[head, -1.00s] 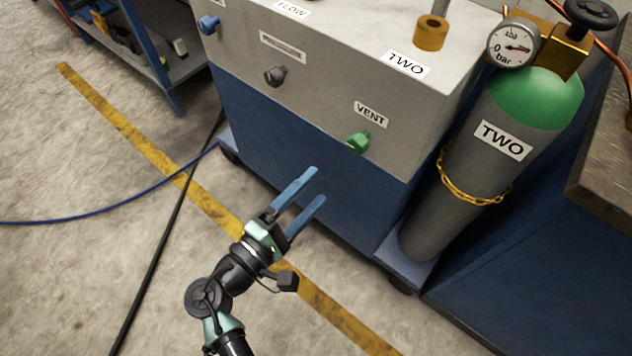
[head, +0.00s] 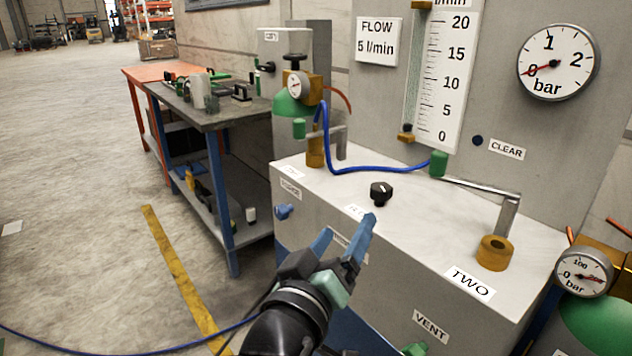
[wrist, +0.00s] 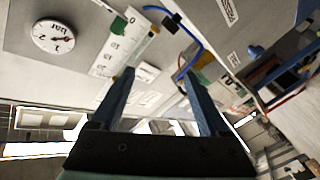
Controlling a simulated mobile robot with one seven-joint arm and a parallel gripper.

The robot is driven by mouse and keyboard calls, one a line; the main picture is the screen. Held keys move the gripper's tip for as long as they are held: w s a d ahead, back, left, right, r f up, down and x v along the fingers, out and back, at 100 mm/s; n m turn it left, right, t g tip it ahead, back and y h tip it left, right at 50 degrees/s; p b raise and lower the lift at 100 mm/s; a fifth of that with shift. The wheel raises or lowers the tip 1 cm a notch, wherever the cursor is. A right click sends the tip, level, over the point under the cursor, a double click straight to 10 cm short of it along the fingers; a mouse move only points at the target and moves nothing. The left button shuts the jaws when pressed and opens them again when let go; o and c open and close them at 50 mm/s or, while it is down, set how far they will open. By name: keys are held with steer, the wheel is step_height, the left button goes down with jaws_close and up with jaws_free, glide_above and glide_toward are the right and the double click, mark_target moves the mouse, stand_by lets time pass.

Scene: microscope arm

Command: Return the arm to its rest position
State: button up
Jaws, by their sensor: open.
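My gripper (head: 348,230) is open and empty, its two blue fingers apart. In the head view it stands in front of the grey console (head: 340,222), and its fingertips overlap the console's front top edge below the black knob (head: 381,193). I cannot tell the gap between fingers and console. In the wrist view the open fingers (wrist: 157,75) frame the upright panel with the flow scale (wrist: 112,50) and the blue hose (wrist: 188,40). Nothing is between them. The rest of my arm runs out of the picture at the bottom.
The console top carries a brass fitting (head: 494,252) by the "TWO" label and a blue hose (head: 375,170) joined to a green connector (head: 438,163). A gas cylinder (head: 600,320) stands at right. A workbench (head: 225,117) stands behind left. The floor at left is mostly clear.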

steer(key=s+a+r+m+t+y+p, duration=0.15)
steer(key=s+r+t, duration=0.3)
steer(key=r, duration=0.65)
steer(key=s+a+r+t+y+p, duration=0.1)
steer(key=s+r+t+y, duration=0.35)
steer(key=r, duration=0.75)
steer(key=s+a+r+m+t+y+p, duration=0.1)
steer(key=s+r+t, duration=0.1)
steer(key=s+r, duration=0.7)
step_height(320, 180, up, 25)
steer(key=w+p, duration=0.2)
steer(key=p, duration=2.1)
steer(key=shift+w+r+p, duration=0.2)
steer(key=shift+w+p, duration=0.1)
steer(key=shift+p, duration=0.05)
steer(key=shift+f, duration=0.15)
